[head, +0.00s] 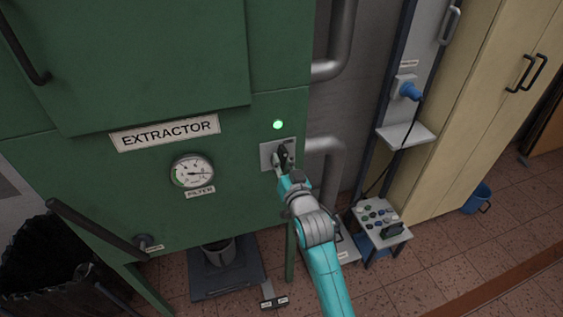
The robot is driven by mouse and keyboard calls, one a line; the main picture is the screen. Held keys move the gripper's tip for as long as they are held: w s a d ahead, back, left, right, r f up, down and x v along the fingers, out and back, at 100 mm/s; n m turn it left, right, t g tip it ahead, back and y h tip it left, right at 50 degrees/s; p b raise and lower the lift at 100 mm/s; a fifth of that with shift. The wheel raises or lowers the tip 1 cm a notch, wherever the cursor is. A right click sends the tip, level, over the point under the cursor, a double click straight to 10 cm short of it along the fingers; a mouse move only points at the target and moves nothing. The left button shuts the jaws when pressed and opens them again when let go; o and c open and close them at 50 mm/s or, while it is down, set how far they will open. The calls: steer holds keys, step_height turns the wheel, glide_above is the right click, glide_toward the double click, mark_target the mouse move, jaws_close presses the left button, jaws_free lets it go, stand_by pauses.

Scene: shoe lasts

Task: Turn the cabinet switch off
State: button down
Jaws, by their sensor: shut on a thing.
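The green extractor cabinet (120,180) fills the left side of the head view. Its switch sits on a small grey plate (265,155) at the cabinet's right edge, below a lit green lamp (278,125). My gripper (283,157) is at this plate, shut on the switch knob. The gripper's fingers and wrist cover most of the knob, so which way it points cannot be told. My teal arm reaches up to it from the bottom of the view.
A filter gauge (192,172) and a long dark lever (100,232) are on the cabinet. Grey pipes (328,160) run just right of the switch. A small table with several knobs (380,222) stands right of my arm. Tiled floor (460,250) is free at the lower right.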

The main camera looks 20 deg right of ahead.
steer(key=m, duration=1.1)
steer(key=shift+m, duration=2.1)
steer(key=c, duration=1.1)
jaws_free()
steer(key=shift+s, duration=0.1)
steer(key=s, duration=1.2)
